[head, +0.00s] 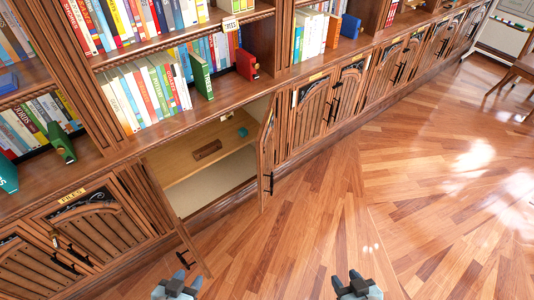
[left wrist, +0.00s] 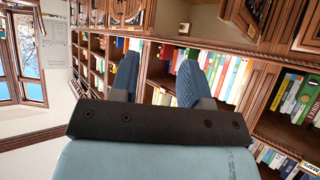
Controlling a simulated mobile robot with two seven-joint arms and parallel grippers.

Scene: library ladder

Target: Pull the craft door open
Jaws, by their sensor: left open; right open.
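A lower cabinet (head: 205,150) in the bookcase stands open in the head view. Its right door (head: 267,155) is swung out toward the room, with a dark handle. Its left door (head: 188,250) is also swung out, low in the picture and partly seen edge-on. I cannot read a craft label on any door. My left gripper (head: 177,284) is open and empty, just below the left door's lower end, apart from it as far as I can tell. It also shows open in the left wrist view (left wrist: 158,82). My right gripper (head: 357,284) is open and empty over the floor.
Inside the open cabinet are a brown block (head: 207,149) and a small teal item (head: 242,132) on a shelf. Closed doors labelled FILES (head: 100,220) stand at left, more closed doors (head: 330,100) at right. Bookshelves rise above.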

